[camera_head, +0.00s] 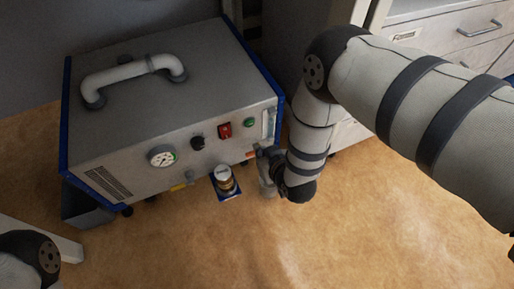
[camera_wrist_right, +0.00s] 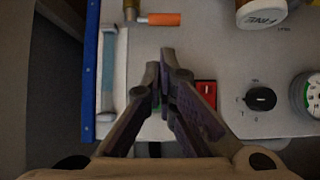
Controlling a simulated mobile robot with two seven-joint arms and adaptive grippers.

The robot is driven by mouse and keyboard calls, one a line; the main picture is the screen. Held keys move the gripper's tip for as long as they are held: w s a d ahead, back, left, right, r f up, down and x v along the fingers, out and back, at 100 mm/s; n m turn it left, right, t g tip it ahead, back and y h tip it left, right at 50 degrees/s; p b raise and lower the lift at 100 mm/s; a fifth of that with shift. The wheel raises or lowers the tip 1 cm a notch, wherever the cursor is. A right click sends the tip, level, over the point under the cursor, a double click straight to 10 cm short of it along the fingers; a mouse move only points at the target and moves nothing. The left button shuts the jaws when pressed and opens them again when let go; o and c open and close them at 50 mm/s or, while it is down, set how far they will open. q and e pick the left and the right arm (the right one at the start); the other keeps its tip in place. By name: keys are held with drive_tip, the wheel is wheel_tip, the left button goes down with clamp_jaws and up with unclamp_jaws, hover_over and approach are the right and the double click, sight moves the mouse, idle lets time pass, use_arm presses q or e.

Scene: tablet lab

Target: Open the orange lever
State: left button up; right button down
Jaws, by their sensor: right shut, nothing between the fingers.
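The orange lever (camera_head: 252,154) is a small handle low on the right part of the machine's front panel. In the right wrist view the orange lever (camera_wrist_right: 164,19) lies sideways beside a metal fitting (camera_wrist_right: 133,14), beyond my fingertips. My right gripper (camera_head: 266,160) is in front of the panel's lower right corner, just right of the lever. In the right wrist view my right gripper (camera_wrist_right: 160,62) has its fingers together and empty, with a visible gap between the fingertips and the lever. My left gripper is out of view.
The grey machine (camera_head: 165,110) carries a gauge (camera_head: 162,156), black knob (camera_head: 197,143), red switch (camera_head: 224,130) and green button (camera_head: 249,122). A labelled jar (camera_head: 224,178) stands on a small blue-edged tray just left of the lever. Drawers (camera_head: 470,40) stand at the right. The floor in front is clear.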

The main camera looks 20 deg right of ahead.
drive_tip(key=b+x, duration=0.3)
drive_tip(key=x, duration=0.4)
drive_tip(key=shift+s+f, duration=0.1)
drive_tip(key=shift+f, duration=0.15)
drive_tip(key=shift+w+f+b, duration=0.2)
drive_tip(key=shift+w+b, duration=0.15)
drive_tip(key=shift+w, duration=0.25)
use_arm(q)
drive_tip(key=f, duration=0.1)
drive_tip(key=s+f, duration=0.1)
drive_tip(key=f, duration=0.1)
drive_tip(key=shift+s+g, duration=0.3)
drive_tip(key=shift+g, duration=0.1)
